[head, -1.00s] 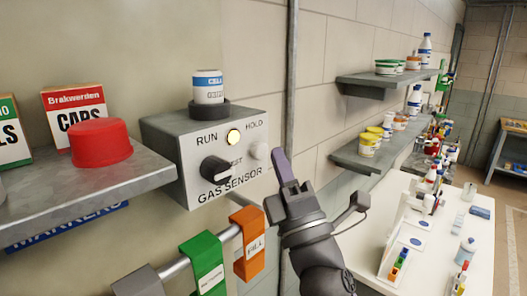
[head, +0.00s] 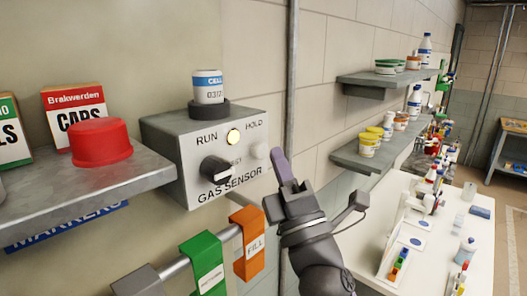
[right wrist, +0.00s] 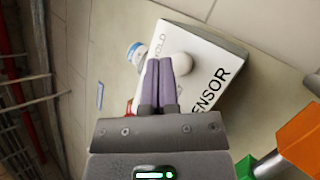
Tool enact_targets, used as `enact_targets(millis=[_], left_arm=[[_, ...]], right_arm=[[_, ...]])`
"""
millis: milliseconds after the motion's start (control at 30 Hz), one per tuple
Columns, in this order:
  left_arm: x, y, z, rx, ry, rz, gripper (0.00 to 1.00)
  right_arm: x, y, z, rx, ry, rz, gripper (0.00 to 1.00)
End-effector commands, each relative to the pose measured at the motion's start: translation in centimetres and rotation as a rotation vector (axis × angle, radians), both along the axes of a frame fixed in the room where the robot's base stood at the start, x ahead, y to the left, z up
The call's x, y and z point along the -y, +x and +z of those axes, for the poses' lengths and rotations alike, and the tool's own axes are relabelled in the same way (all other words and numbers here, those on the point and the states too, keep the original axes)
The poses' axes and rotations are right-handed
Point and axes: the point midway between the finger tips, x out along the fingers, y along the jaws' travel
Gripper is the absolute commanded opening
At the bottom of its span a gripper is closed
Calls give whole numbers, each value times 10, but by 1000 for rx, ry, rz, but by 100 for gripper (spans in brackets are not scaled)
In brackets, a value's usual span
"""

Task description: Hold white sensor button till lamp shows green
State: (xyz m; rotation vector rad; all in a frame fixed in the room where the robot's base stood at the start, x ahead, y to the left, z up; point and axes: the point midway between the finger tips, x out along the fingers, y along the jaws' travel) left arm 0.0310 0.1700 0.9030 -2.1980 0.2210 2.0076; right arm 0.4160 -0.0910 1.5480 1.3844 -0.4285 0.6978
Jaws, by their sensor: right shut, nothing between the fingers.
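The gas sensor box (head: 190,150) is mounted on the wall, with a black knob (head: 215,169) on its front. Its lamp (head: 233,137) glows yellow-white, not green. The white button (head: 259,150) sits below the HOLD label; it also shows in the right wrist view (right wrist: 181,65). My right gripper (head: 279,156) is shut and empty, its fingertips just right of the button in the head view. In the right wrist view the closed fingertips (right wrist: 158,62) point at the box beside the button. I cannot tell whether they touch it. My left gripper is not in view.
A white cell jar (head: 208,87) stands on the box. A metal shelf (head: 120,174) with a red cap (head: 101,142) is at left. A rail with green (head: 206,262) and orange (head: 247,243) tags runs below. A white table (head: 440,225) stands at right.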

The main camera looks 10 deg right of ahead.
Motion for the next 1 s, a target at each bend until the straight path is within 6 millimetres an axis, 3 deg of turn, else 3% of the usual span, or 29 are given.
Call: enact_targets(millis=[1000], left_arm=[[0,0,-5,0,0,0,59]], right_arm=[[-8,10,0,0,1,-1,0]])
